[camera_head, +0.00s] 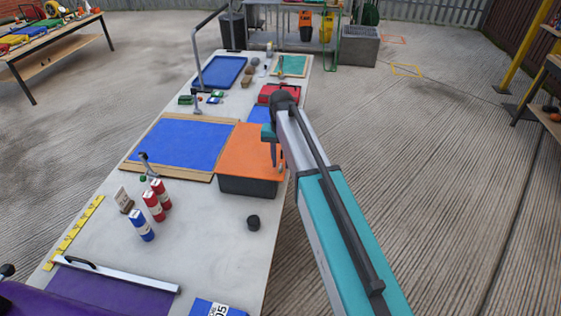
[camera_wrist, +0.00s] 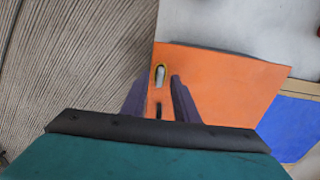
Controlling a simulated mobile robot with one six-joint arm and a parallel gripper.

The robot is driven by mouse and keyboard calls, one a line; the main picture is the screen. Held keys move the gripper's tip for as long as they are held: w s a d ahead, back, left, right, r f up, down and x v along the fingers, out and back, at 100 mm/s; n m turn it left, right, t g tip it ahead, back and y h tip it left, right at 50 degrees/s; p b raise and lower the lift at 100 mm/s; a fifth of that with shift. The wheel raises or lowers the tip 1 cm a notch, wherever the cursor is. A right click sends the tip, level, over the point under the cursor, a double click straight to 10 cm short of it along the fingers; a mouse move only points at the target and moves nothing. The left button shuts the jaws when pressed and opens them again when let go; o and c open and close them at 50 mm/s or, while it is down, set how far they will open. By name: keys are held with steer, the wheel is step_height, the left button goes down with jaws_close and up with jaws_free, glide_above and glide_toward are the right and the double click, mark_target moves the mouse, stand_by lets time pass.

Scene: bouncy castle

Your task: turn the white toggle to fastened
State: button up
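The white toggle (camera_wrist: 160,75) shows in the wrist view. It sits in a dark, yellow-edged oval slot near one edge of an orange panel (camera_wrist: 225,82). A dark slot lies just below it in that view. The toggle shows between and slightly beyond the fingertips. I cannot tell whether they touch anything.
A blue panel with a wooden frame (camera_head: 180,145) lies left of the orange one. Red and blue bottles (camera_head: 153,206) and a black knob-like piece (camera_head: 253,222) stand nearer on the long grey table (camera_head: 205,235). Open paved floor (camera_head: 440,190) lies to the right.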

steer(key=shift+f, duration=0.6)
jaws_close()
